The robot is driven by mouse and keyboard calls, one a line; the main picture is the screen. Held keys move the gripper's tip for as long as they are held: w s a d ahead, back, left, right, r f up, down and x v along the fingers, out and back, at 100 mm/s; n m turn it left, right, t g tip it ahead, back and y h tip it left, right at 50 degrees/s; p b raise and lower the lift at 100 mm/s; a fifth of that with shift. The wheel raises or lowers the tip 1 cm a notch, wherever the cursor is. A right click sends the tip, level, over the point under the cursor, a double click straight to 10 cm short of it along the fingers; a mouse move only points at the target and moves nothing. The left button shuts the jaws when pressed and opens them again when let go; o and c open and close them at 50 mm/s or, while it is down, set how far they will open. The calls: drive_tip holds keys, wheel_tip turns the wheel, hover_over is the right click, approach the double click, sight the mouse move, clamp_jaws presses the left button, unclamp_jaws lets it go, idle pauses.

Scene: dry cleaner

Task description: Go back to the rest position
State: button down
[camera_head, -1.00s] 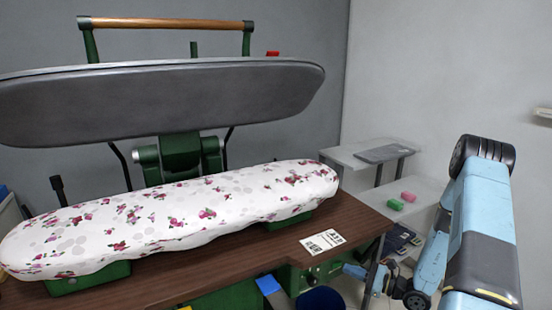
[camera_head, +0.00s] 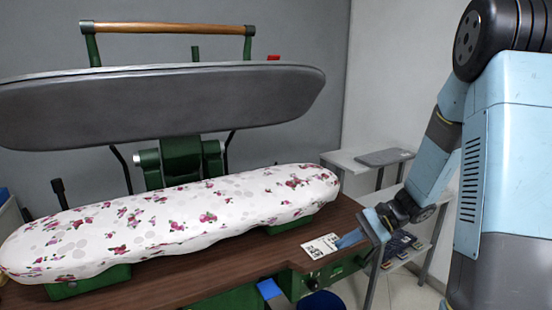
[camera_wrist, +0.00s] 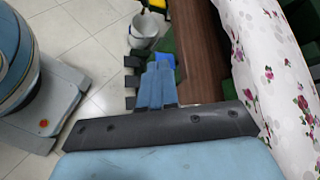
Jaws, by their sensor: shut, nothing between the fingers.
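My gripper (camera_head: 350,239) is at the right end of the brown press table, by a white printed card (camera_head: 320,247). I cannot tell from this view whether it touches the card. In the wrist view, the two blue fingers of my gripper (camera_wrist: 156,86) lie side by side, closed, with nothing between them. My arm comes down from the right side of the head view.
The padded flowered board (camera_head: 170,220) lies on the brown table (camera_head: 185,272) under the raised grey press head (camera_head: 165,105). It also shows close on the right in the wrist view (camera_wrist: 270,60). A grey shelf (camera_head: 345,160) stands behind. A bucket (camera_wrist: 145,28) is on the floor.

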drive_tip(key=s+d+r+n+t+h, duration=0.2)
drive_tip(key=s+r+h, duration=0.4)
drive_tip(key=s+r, duration=0.3)
drive_tip(key=s+d+r+n+t+h, duration=0.3)
drive_tip(key=s+r+n+h, duration=0.3)
drive_tip(key=s+r, duration=0.3)
wheel_tip(320, 180, up, 2)
drive_tip(key=shift+r+n+t, duration=0.25)
drive_tip(key=shift+n+t, duration=0.25)
drive_tip(key=shift+t, duration=0.4)
